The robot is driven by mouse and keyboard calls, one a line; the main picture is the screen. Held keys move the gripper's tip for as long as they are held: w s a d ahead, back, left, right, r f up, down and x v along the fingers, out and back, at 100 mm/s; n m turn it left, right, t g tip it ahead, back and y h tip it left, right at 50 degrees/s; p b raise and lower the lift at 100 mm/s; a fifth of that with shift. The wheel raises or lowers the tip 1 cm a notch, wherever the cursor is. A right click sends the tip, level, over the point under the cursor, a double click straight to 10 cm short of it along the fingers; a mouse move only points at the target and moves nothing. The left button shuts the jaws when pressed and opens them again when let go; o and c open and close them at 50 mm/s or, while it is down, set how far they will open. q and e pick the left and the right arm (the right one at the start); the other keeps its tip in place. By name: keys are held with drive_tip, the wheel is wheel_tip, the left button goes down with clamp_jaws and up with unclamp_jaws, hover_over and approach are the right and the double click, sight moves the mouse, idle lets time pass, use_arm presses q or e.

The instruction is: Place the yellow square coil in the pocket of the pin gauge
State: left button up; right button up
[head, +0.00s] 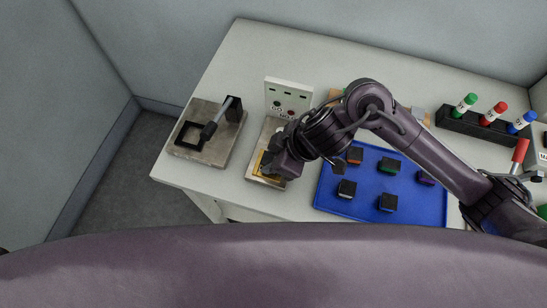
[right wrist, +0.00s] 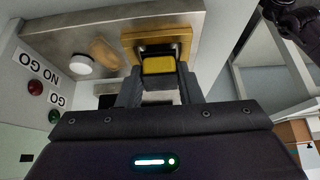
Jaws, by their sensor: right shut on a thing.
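The pin gauge (head: 266,136) is a metal plate with an upright GO / NO GO panel (head: 288,92). Its pocket has a yellow-gold square frame (head: 259,163), also in the right wrist view (right wrist: 129,36). My right gripper (right wrist: 159,67) is shut on the yellow square coil (right wrist: 158,66), right at the pocket frame. Two metallic bits show inside the frame beyond the coil. I cannot tell whether the coil touches the frame or sits in it. In the head view the gripper (head: 272,166) hides the coil. My left gripper is not in view.
A blue tray (head: 325,195) with several dark blocks with coloured sides lies right of the gauge. A metal plate fixture (head: 213,157) with a black frame and lever stands to the left. A rack (head: 470,124) of coloured-cap markers is at the back right. The table's front edge is close.

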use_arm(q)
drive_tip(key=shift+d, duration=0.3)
use_arm(e)
drive_tip(key=shift+f, duration=0.15)
drive_tip(key=o, duration=1)
drive_tip(key=shift+c, duration=0.2)
drive_tip(key=shift+r, duration=0.3)
use_arm(q)
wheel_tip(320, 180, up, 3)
drive_tip(key=p, duration=0.3)
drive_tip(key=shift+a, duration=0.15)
use_arm(e)
drive_tip(key=v, duration=1.1)
drive_tip(key=shift+d+r, duration=0.2)
drive_tip(key=shift+r, duration=0.1)
